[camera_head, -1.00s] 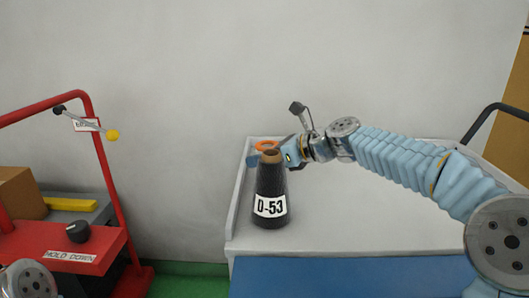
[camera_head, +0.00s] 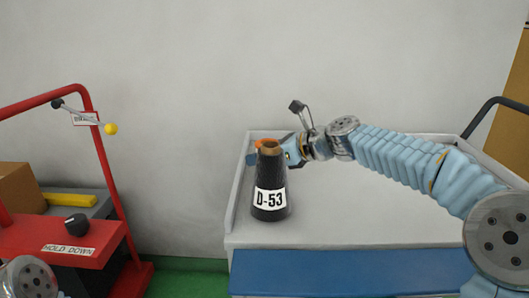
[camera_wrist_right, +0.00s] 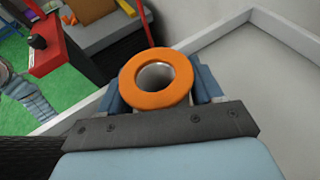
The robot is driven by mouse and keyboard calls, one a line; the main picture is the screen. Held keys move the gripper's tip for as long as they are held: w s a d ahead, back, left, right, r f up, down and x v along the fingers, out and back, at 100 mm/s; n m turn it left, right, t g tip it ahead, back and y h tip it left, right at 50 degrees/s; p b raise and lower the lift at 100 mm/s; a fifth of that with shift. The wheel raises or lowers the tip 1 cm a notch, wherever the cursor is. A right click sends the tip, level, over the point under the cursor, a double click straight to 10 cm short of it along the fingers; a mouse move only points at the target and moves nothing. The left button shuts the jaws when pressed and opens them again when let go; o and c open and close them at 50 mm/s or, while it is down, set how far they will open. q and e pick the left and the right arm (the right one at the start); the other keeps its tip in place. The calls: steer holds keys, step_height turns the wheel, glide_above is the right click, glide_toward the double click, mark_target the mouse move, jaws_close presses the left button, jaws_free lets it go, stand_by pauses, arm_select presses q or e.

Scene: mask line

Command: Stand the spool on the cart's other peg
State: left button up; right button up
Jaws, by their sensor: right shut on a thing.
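The spool with an orange ring-shaped top (camera_wrist_right: 134,73) and a hollow pale centre sits between the fingers of my right gripper (camera_wrist_right: 157,82), which is shut on it. In the head view its orange rim (camera_head: 265,142) shows just behind a dark cone labelled D-53 (camera_head: 271,182), which stands upright on the cart (camera_head: 350,205). The cone hides the lower part of the held spool and much of the gripper. I cannot tell whether the spool touches the cart, and no bare peg is visible. My left gripper is out of view.
A red machine frame (camera_head: 60,235) with a knob (camera_head: 76,225) and a yellow-tipped lever (camera_head: 110,129) stands at the left. A brown box (camera_head: 18,188) is behind it. The cart has raised pale rims, and its right half is clear under my right arm.

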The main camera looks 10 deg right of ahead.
steer(key=shift+f, duration=0.25)
steer(key=o, duration=1.6)
steer(key=v, duration=1.3)
steer(key=shift+s+d+r, duration=0.15)
steer(key=shift+s+d, duration=0.05)
steer(key=shift+d, duration=0.05)
